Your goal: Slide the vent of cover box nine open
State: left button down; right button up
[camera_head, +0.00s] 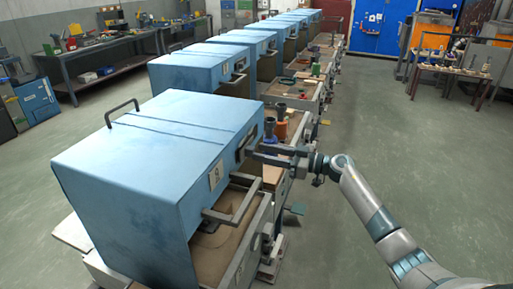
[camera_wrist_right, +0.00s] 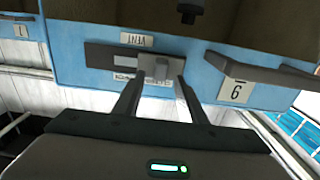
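Cover box nine (camera_head: 150,170) is the large blue box nearest me, with a plate marked 9 (camera_head: 216,174) on its front face. In the right wrist view this plate (camera_wrist_right: 236,90) appears upside down and reads like a 6. The vent slider (camera_wrist_right: 110,58) is a dark slotted plate with a grey tab (camera_wrist_right: 157,70), beside a small upside-down label. My right gripper (camera_head: 257,153) is at the vent on the front face. In the right wrist view its two fingers (camera_wrist_right: 160,78) are apart, with the tips at either side of the tab. Contact cannot be told. My left gripper is out of view.
A grey handle bar (camera_head: 235,207) sticks out below the number plate, close to the right gripper. More blue boxes (camera_head: 190,72) stand in a row behind. Workbenches (camera_head: 100,45) stand at the back left. The floor (camera_head: 400,140) on the right is clear.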

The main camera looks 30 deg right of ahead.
aim_at(250, 136)
jog(key=shift+p+x, duration=0.3)
jog(key=shift+x, duration=1.2)
grip_shut()
jog(key=w+d+b, duration=0.1)
jog(key=w+d, duration=0.1)
jog(key=w+d+b, duration=0.1)
jog(key=w+d, duration=0.1)
jog(key=d, duration=0.1)
jog(key=shift+w+f, duration=0.1)
jog(key=shift+w, duration=0.05)
jog(key=shift+w+d, duration=0.3)
jog(key=shift+r, duration=0.25)
